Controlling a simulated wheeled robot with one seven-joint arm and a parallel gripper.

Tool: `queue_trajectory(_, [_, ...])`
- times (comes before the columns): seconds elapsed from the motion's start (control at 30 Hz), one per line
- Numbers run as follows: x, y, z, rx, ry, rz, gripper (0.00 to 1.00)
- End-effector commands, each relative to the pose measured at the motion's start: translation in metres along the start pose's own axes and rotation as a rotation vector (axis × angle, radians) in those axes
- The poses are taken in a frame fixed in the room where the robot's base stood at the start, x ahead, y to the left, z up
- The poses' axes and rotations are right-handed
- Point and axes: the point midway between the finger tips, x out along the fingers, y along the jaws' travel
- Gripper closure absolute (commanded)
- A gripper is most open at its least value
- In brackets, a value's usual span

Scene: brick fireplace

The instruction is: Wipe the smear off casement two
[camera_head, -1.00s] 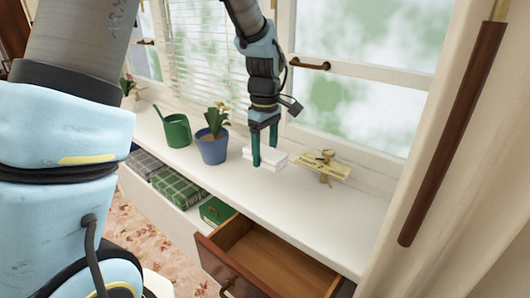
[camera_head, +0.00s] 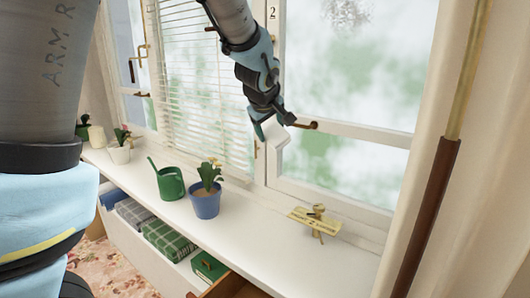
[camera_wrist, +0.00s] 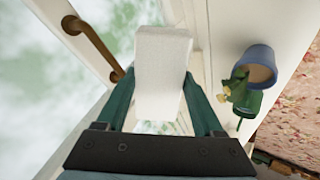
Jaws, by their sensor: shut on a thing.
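My gripper (camera_head: 268,131) is shut on a white block-shaped pad (camera_head: 280,150), held in the air above the sill near the window post. In the wrist view the pad (camera_wrist: 162,70) sits tilted between the two green fingers. Casement two (camera_head: 350,129), with a "2" label (camera_head: 273,13) on the post at its upper left, is the right-hand window. A greyish speckled smear (camera_head: 348,13) shows high on its upper pane, cut by the picture's top edge. The pad appears apart from the glass.
A brass handle (camera_head: 300,124) projects from casement two close to my gripper. A drawer (camera_head: 232,286) is open below.

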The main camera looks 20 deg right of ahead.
Motion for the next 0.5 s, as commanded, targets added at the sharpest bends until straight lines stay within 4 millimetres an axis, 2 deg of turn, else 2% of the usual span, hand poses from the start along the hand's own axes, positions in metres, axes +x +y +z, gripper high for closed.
queue_trajectory(0.5, [-0.03, 0.035, -0.022, 0.054, 0.086, 0.181, 0.76])
